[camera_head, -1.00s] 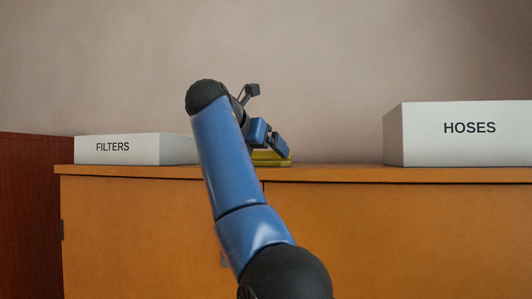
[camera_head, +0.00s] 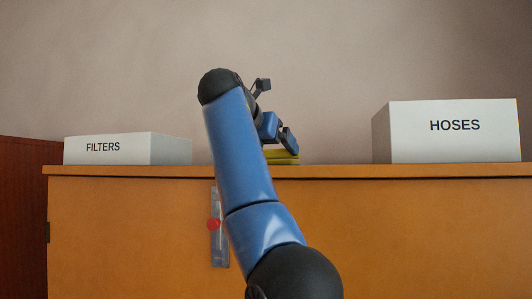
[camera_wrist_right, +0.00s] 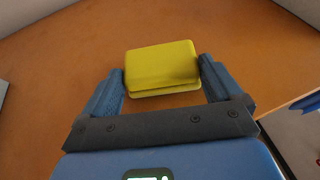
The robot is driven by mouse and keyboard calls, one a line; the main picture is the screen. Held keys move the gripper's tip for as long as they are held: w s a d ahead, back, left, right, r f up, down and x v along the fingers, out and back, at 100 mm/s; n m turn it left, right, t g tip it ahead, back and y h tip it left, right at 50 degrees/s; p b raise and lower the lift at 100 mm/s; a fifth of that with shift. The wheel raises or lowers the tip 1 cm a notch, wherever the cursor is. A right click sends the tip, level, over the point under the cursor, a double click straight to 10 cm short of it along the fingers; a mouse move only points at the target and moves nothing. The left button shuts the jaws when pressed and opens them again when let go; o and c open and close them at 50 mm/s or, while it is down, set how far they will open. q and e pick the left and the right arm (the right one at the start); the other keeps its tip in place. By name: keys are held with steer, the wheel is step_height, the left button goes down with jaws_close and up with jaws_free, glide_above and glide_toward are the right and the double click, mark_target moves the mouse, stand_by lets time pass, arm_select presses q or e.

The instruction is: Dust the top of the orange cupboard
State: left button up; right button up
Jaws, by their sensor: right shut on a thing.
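The orange cupboard (camera_head: 130,210) stands in front of me, its top (camera_wrist_right: 60,80) seen nearly edge-on in the head view. My right gripper (camera_head: 285,145) is over the cupboard top, between the two boxes. It is shut on a yellow duster block (camera_wrist_right: 162,65), which also shows in the head view (camera_head: 283,156) at the level of the top. The block looks to be resting on the top. My blue arm hides part of the cupboard front. My left gripper is not in view.
A white box marked FILTERS (camera_head: 125,149) stands on the top at the left. A larger white box marked HOSES (camera_head: 450,140) stands at the right. A grey strip with a red spot (camera_head: 214,224) is on the cupboard front. A wall (camera_head: 300,50) rises behind.

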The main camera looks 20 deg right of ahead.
steer(key=shift+s+d+f+b, duration=0.1)
steer(key=shift+s+d+b, duration=0.1)
steer(key=shift+b, duration=0.15)
steer(key=shift+s+d+b, duration=0.4)
steer(key=shift+d+b, duration=0.1)
steer(key=shift+s+d+b, duration=0.25)
steer(key=shift+d+b, duration=0.05)
steer(key=shift+d, duration=0.25)
steer(key=shift+s+d+b, duration=0.25)
steer(key=shift+d, duration=0.3)
steer(key=shift+s+d+f+b, duration=0.1)
steer(key=shift+s+d+b, duration=0.4)
steer(key=shift+d, duration=0.2)
steer(key=shift+s+d+b, duration=0.15)
steer(key=shift+s+d, duration=0.15)
steer(key=shift+d, duration=0.2)
steer(key=shift+s+d+b, duration=0.15)
steer(key=shift+s+d, duration=0.15)
steer(key=shift+d, duration=0.2)
steer(key=shift+s+d, duration=0.15)
steer(key=shift+d, duration=0.1)
steer(key=shift+s+d+b, duration=0.25)
steer(key=shift+s+d, duration=0.25)
steer(key=shift+d, duration=0.4)
steer(key=shift+s+d+b, duration=0.2)
steer(key=shift+s+d, duration=0.25)
steer(key=shift+d, duration=0.4)
